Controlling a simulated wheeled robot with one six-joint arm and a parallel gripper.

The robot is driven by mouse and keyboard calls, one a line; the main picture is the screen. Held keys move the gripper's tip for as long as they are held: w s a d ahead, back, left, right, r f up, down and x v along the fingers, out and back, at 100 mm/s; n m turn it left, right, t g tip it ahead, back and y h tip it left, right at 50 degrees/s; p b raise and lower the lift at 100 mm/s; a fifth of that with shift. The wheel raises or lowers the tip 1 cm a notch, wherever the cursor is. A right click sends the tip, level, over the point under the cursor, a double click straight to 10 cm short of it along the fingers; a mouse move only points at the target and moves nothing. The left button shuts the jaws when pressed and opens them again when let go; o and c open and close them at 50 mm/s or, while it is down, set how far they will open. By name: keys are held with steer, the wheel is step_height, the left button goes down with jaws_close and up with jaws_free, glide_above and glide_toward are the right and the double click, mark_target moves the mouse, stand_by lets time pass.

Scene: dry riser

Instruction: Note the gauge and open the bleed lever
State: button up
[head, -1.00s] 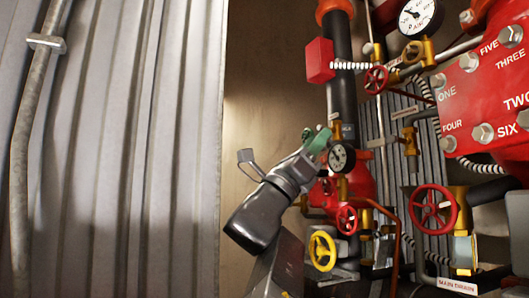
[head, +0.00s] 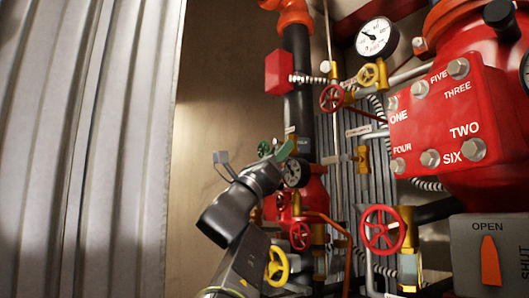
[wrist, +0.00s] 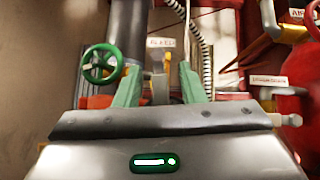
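A large white round gauge (head: 377,37) with a dark needle is at the top right of the head view; its numbers are too small to read. An orange lever (head: 490,262) stands upright on a grey plate (head: 462,250), pointing toward the word OPEN, with SHUT at the right. My gripper (head: 284,152) is in front of the dark vertical pipe, far left of the orange lever. In the wrist view its green fingers (wrist: 160,85) are apart, with no held object visible.
A green handwheel (wrist: 100,63) is just left of the fingers in the wrist view. Red handwheels (head: 381,230), a yellow handwheel (head: 276,267) and a bolted red cover (head: 440,120) crowd the right. Corrugated metal (head: 80,150) fills the left.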

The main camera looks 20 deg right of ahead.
jaws_close()
steer(key=shift+w+m+g+h+b, duration=0.15)
steer(key=shift+m+g+h+b, duration=0.4)
steer(key=shift+m+g, duration=1.2)
jaws_free()
steer(key=b+v, duration=0.2)
steer(key=v, duration=0.5)
steer(key=shift+a+f, duration=0.15)
steer(key=shift+f, duration=0.15)
